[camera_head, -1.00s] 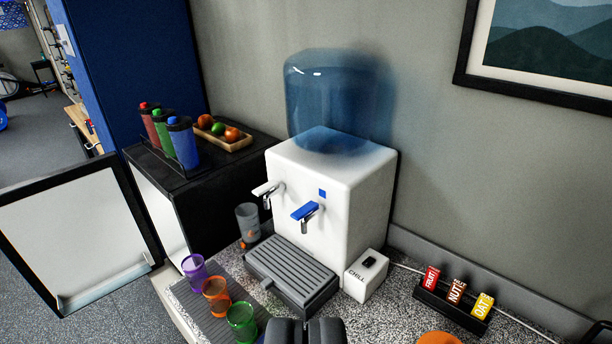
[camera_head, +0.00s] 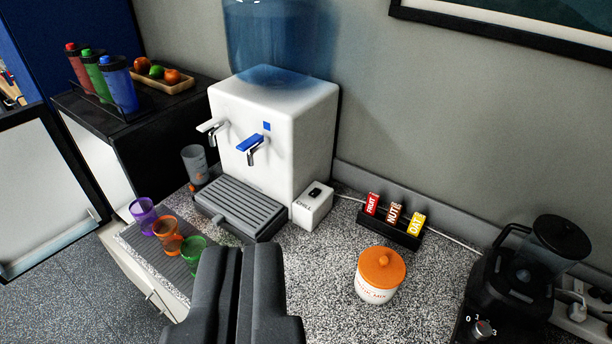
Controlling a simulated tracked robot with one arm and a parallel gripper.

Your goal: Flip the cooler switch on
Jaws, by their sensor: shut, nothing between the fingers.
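The water cooler (camera_head: 265,130) is a white box with a blue bottle (camera_head: 278,40) on top, standing on the speckled counter against the wall. A small white switch box (camera_head: 312,208), with lettering on its front, stands at the cooler's right side. A black rocker switch (camera_head: 316,193) is on its top; its position is too small to tell. My gripper (camera_head: 240,250) is shut and empty. It shows at the bottom middle, in front of the drip tray and to the left of the switch box in the picture, apart from the switch.
A grey drip tray (camera_head: 240,207) sits before the cooler. Purple, orange and green cups (camera_head: 168,235) stand on a mat at left. A bar rack (camera_head: 390,222), an orange-lidded jar (camera_head: 380,275) and a black blender (camera_head: 530,265) stand at right. Counter between switch box and jar is clear.

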